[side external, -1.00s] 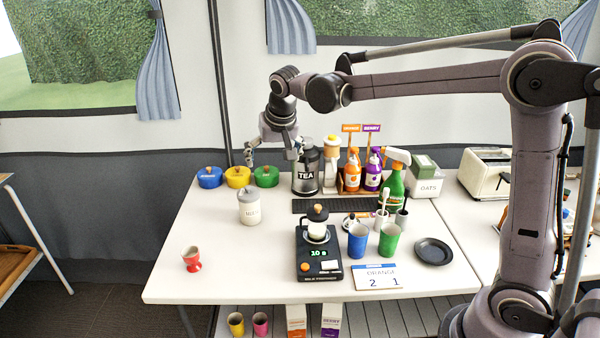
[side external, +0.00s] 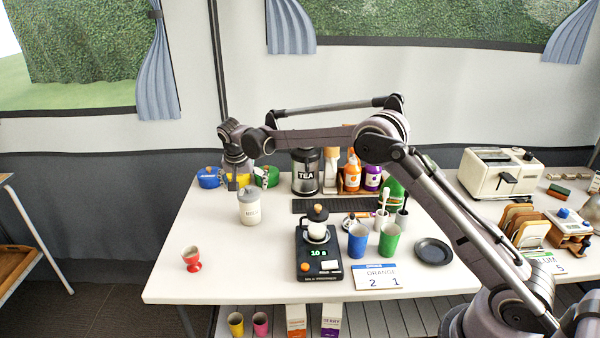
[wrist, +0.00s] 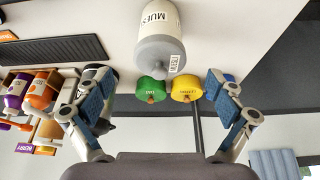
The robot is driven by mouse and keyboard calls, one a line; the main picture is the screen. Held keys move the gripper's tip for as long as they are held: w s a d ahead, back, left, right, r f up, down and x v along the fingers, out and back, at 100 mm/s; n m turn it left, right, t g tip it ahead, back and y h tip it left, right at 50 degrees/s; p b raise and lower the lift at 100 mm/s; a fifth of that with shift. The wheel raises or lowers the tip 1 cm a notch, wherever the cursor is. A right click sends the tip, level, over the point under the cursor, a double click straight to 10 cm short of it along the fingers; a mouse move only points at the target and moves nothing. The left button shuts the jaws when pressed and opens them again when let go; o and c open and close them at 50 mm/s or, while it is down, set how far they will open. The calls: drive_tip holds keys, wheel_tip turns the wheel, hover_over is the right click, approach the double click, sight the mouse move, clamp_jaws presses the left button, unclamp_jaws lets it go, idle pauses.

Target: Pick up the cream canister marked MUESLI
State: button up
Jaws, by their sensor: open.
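In the wrist view the canister (wrist: 160,30) is at top centre, beyond and between the spread fingers. My gripper (side external: 247,180) is open and empty, just above and behind the canister in the side view. In the wrist view my gripper (wrist: 158,98) shows both blue-padded fingers wide apart. No contact with the canister is visible.
Blue (side external: 208,178), yellow and green (side external: 272,178) lidded pots stand behind the canister, partly hidden by my gripper. A red egg cup (side external: 191,259) is front left. Table left of the canister is clear.

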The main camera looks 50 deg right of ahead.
sight(248, 194)
drive_tip(key=shift+x, duration=4)
drive_tip(key=shift+a, duration=0.1)
drive_tip(key=c, duration=1.4)
